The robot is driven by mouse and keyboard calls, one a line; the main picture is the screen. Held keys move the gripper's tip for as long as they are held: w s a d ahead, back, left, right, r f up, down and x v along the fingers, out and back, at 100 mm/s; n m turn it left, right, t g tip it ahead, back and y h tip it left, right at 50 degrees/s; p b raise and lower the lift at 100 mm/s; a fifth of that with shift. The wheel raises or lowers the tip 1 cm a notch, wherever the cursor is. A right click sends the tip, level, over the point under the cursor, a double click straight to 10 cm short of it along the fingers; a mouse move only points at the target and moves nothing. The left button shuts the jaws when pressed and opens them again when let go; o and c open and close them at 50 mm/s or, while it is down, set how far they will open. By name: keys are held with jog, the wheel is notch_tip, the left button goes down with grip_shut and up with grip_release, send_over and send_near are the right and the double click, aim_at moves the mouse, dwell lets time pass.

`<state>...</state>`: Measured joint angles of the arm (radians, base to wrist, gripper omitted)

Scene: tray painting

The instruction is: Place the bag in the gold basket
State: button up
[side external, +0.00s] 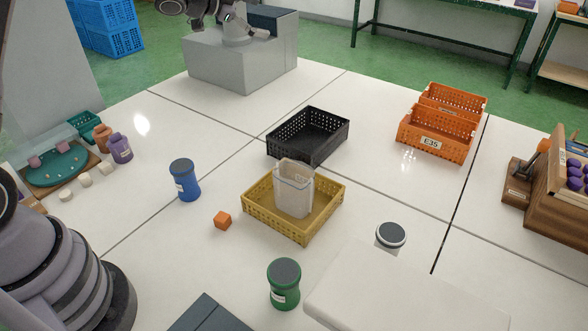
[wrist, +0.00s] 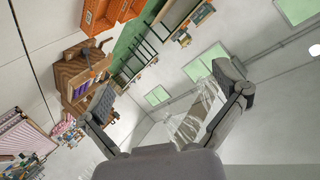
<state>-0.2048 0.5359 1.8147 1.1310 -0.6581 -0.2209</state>
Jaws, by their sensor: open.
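The bag (side external: 294,190) is pale and translucent. In the side view it stands upright inside the gold basket (side external: 321,225), toward its back left, with its top above the rim. My gripper (wrist: 167,98) shows in the wrist view with its two dark fingers spread wide apart. A clear, crinkled film (wrist: 192,122) shows beside the right finger there; I cannot tell if it is the bag or whether the finger touches it. I cannot make out my gripper near the basket in the side view.
A black basket (side external: 322,137) stands just behind the gold one. Orange crates (side external: 437,133) are at back right. White table is clear between.

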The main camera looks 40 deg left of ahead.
jog(key=s+a+r+n+g+y, duration=0.15)
jog(key=s+r+n+y, duration=0.35)
jog(key=s, duration=0.5)
jog(key=s+a+r+n+y, duration=0.3)
jog(key=s+r, duration=0.3)
jog(key=s, duration=0.3)
jog(key=s+d+f+n+g+h, duration=0.1)
jog(key=s+d+f+g, duration=0.1)
jog(key=s, duration=1)
jog(key=s+d+f+n+g+h, duration=0.1)
jog(key=s+d+f+n+g, duration=0.1)
jog(key=s, duration=1)
notch_tip(320, 180, down, 2)
jog(key=shift+s+d+f+g, duration=0.15)
jog(key=shift+s+d+g, duration=0.05)
jog(key=shift+d+g, duration=0.55)
